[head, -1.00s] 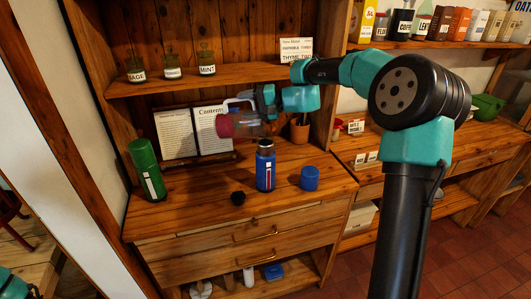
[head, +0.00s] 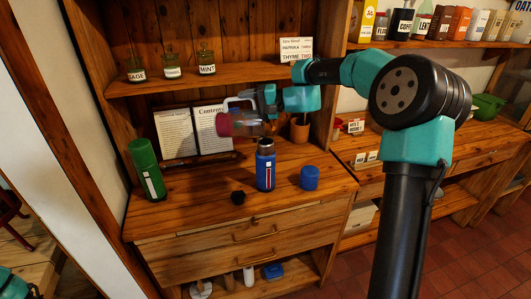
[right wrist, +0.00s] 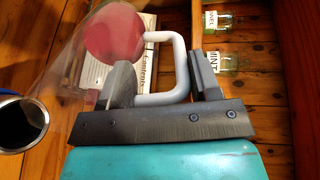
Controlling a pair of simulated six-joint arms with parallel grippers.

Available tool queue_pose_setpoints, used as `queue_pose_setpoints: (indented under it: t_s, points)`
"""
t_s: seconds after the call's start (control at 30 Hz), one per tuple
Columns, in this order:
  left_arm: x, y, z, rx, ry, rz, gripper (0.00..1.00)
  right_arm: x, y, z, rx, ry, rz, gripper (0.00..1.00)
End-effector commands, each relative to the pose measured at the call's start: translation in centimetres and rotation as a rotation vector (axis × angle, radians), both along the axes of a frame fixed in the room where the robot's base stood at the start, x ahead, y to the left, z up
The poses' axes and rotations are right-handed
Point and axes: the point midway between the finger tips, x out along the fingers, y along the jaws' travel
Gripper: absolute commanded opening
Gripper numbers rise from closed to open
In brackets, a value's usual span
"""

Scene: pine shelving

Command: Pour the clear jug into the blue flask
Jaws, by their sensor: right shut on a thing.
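The clear jug (head: 250,128) is held on its side above the counter, its red end (head: 224,124) to the left in the head view. In the right wrist view its see-through body (right wrist: 75,62) runs from the red disc down toward the lower left. My right gripper (head: 268,97) is shut on the jug's pale handle; the fingers (right wrist: 160,82) stand either side of it. The blue flask (head: 265,172) stands upright on the counter just below the jug. Its open, dark mouth shows in the right wrist view (right wrist: 22,122). My left gripper is not in view.
A green flask (head: 146,168) stands at the left of the counter (head: 200,205). A small black cap (head: 238,198) and a blue cup-like piece (head: 310,178) lie near the blue flask. An open book (head: 193,132) and a plant pot (head: 299,130) stand behind.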

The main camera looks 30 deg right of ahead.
Motion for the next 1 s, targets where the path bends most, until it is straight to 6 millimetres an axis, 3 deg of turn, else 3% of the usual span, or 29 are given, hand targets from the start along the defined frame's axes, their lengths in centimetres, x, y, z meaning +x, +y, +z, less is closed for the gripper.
queue_pose_setpoints:
  t_s: [1.0]
  points:
    - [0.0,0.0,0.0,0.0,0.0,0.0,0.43,0.14,0.36,0.06,-0.021,0.01,0.003,0.07]
